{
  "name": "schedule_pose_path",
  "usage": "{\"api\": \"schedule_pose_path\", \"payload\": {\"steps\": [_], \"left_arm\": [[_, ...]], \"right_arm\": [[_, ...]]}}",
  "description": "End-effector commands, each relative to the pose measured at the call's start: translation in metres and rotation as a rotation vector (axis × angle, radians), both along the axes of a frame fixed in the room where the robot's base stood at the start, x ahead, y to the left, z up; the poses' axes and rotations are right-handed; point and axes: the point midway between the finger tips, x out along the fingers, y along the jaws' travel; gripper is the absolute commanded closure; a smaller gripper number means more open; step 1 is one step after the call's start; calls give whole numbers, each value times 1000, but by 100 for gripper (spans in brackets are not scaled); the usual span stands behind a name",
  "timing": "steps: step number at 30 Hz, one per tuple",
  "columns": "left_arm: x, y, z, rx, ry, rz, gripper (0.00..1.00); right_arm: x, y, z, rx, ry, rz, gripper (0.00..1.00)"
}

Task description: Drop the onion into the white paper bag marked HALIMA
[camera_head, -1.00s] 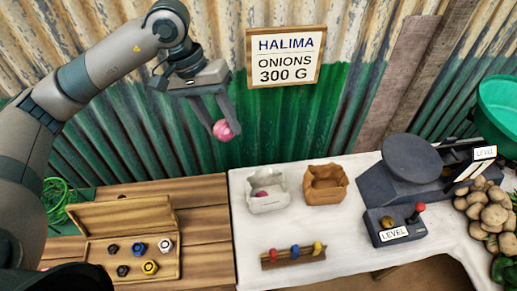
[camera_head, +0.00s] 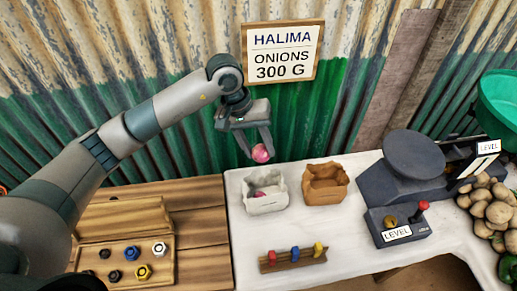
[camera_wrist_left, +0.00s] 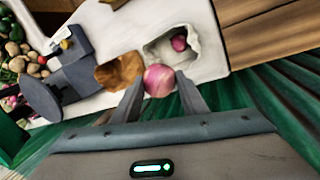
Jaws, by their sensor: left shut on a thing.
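My left gripper (camera_head: 261,153) is shut on a pinkish-red onion (camera_head: 261,154), held in the air above and behind the white paper bag. The onion also shows between the fingertips in the left wrist view (camera_wrist_left: 159,80). The open white paper bag (camera_head: 265,204) stands on the white cloth, with one onion (camera_head: 261,194) inside. In the left wrist view, the bag (camera_wrist_left: 207,62) lies just beyond the held onion, with the other onion (camera_wrist_left: 179,41) in it. No name can be read on the bag. My right gripper is not in view.
A brown paper bag (camera_head: 325,184) stands close to the white bag's right. Further right are a dark scale (camera_head: 413,166) and potatoes (camera_head: 492,210). A rack of coloured pieces (camera_head: 292,258) lies in front; a wooden weight box (camera_head: 125,249) is at left. A HALIMA sign (camera_head: 282,53) hangs behind.

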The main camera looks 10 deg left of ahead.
Motion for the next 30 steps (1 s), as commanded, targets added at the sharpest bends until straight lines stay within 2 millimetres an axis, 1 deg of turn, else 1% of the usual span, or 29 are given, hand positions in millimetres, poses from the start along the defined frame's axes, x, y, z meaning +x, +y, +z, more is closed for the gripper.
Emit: {"api": "schedule_pose_path", "payload": {"steps": [8,14,17,30], "left_arm": [[0,0,1,0,0,-1,84],[0,0,-4,-1,1,0,84],[-1,0,-11,-1,2,-1,84],[0,0,-50,-1,1,0,84]], "right_arm": [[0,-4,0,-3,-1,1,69],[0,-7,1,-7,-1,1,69],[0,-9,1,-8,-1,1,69],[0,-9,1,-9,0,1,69]]}}
